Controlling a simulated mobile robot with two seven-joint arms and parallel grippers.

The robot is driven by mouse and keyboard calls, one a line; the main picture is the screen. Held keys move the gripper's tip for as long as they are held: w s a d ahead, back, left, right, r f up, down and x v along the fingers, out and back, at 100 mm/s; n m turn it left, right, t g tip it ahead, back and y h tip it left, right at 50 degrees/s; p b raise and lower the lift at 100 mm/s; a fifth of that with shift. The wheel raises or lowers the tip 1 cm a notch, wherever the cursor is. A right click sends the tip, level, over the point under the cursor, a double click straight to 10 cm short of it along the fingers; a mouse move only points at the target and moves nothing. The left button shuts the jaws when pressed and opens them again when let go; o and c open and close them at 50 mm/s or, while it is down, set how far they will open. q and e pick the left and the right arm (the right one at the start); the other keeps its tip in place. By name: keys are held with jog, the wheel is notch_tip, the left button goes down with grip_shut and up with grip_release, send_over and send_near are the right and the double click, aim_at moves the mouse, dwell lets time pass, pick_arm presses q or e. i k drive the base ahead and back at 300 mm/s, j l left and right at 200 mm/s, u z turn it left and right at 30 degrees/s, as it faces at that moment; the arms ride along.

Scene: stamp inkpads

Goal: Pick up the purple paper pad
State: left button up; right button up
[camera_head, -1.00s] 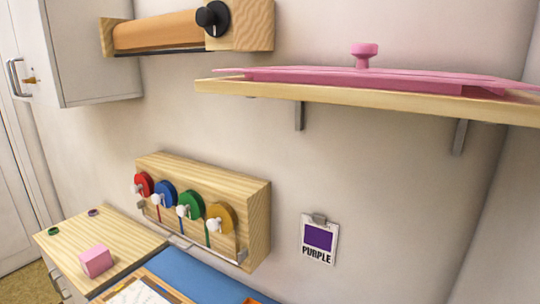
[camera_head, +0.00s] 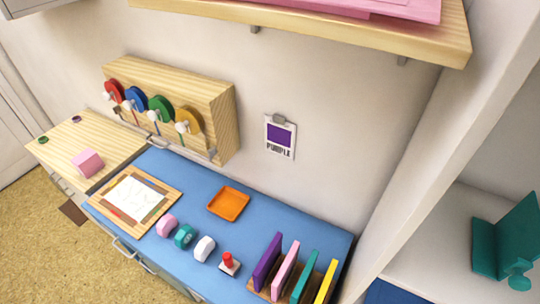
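A purple pad (camera_head: 267,259) stands upright at the left end of a wooden rack (camera_head: 257,287) on the blue counter. Beside it in the same rack stand a pink pad (camera_head: 286,268), a teal pad (camera_head: 304,277) and a yellow pad (camera_head: 326,281). A card on the wall (camera_head: 280,137) shows a purple square with the word PURPLE. Neither of my grippers is in the head view.
The blue counter (camera_head: 185,184) also holds an orange tray (camera_head: 229,203), a framed white sheet (camera_head: 134,197), several small rollers or stampers and a red-handled stamp (camera_head: 228,263). A wooden shelf (camera_head: 330,40) overhangs the back. A teal object (camera_head: 505,240) sits at the right.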

aim_at(263, 268)
jog(key=i+j+z, duration=0.25)
jog(key=j, duration=0.15)
jog(key=i+j+z, duration=0.2)
jog(key=j, duration=0.2)
jog(key=j+z, duration=0.25)
jog(key=j, duration=0.2)
jog(key=i+j+z, duration=0.2)
jog(key=j, duration=0.3)
jog(key=j+z, duration=0.25)
jog(key=j, duration=0.25)
